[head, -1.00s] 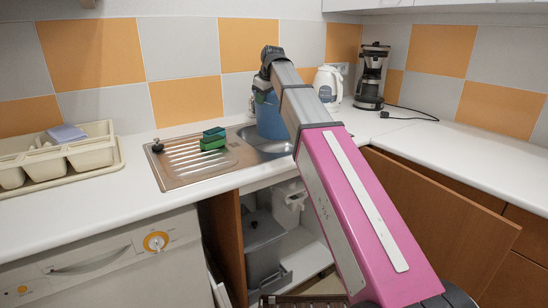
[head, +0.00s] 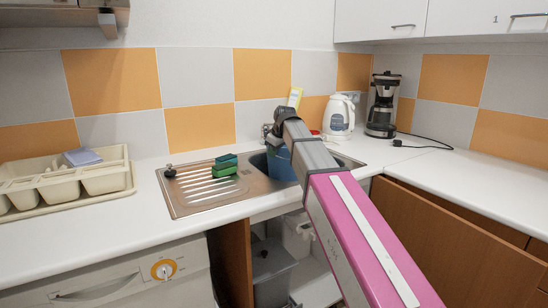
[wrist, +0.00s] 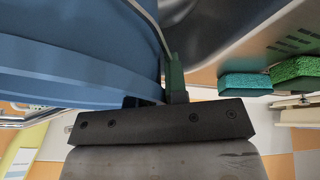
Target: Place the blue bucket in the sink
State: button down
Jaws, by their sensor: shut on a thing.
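The blue bucket (head: 281,166) is at the sink basin in the head view, partly hidden behind my arm. It looks low, at or inside the basin; whether it touches the bottom I cannot tell. The steel sink (head: 185,203) has its ribbed drainboard to the left and basin to the right. My gripper (head: 272,140) is at the bucket's upper part, mostly hidden by the arm. In the wrist view the gripper (wrist: 173,85) is shut at the rim of the bucket (wrist: 70,55), with the sink metal (wrist: 225,35) close beside it.
Green and teal sponges (head: 224,166) lie on the drainboard. A cream dish rack (head: 65,190) stands left. A white kettle (head: 338,117) and a coffee maker (head: 382,105) stand back right. The counter on the right (head: 470,175) is mostly clear. The cupboard below is open.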

jog(key=shift+f, duration=0.8)
jog(key=c, duration=1.1)
grip_release()
jog(key=shift+f, duration=0.15)
jog(key=shift+c, duration=0.2)
jog(key=v, duration=1.2)
